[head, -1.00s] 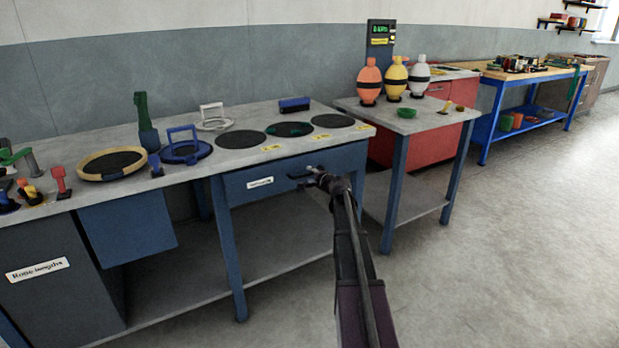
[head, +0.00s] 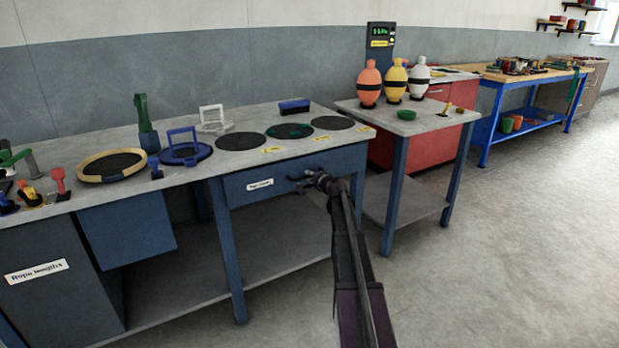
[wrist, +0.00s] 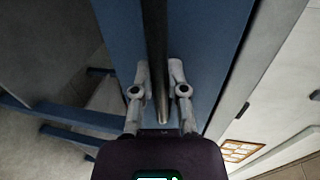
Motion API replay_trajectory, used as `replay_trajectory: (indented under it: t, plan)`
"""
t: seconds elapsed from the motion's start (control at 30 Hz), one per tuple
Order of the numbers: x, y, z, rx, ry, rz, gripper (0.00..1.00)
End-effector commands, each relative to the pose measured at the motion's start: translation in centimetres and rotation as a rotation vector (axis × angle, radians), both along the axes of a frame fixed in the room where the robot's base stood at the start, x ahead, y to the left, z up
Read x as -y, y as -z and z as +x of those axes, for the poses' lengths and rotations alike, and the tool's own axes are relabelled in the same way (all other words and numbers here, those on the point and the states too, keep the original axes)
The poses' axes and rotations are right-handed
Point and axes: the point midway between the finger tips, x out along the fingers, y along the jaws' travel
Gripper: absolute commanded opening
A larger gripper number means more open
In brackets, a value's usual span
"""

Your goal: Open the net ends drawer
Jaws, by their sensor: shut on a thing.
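The blue drawer (head: 235,188) sits under the right part of the grey bench top. Its front looks flush with the frame. A white label (head: 260,184) is on it, its small print too blurred to read. A dark bar handle (head: 297,181) stands out from the drawer's right half. My gripper (head: 316,178) is at this handle, and hides part of it in the head view. In the wrist view my gripper (wrist: 159,78) has one finger on each side of the dark handle (wrist: 155,35), shut on it. The blue drawer front (wrist: 215,40) lies behind it.
The bench top (head: 235,160) carries rings, dark discs and small tools. A grey cabinet (head: 50,290) labelled "Rope lengths" stands at left. A small table (head: 440,120) with several floats stands close on the right. Open floor (head: 510,260) lies at front right.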

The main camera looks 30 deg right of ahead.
Motion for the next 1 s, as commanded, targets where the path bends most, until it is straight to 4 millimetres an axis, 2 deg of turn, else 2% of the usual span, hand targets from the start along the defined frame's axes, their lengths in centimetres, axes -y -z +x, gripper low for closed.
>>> replay_trajectory:
  t: [0.17,0.37,0.8,1.0]
  plan:
    - [0.0,0.0,-0.9,0.0,0.0,0.0,0.0]
    - [-0.1,0.0,-3.7,-0.001,0.001,0.0,0.0]
    - [-0.2,0.0,-13.6,-0.001,0.002,0.0,0.0]
    - [-0.1,0.0,-16.7,0.0,0.001,0.0,0.0]
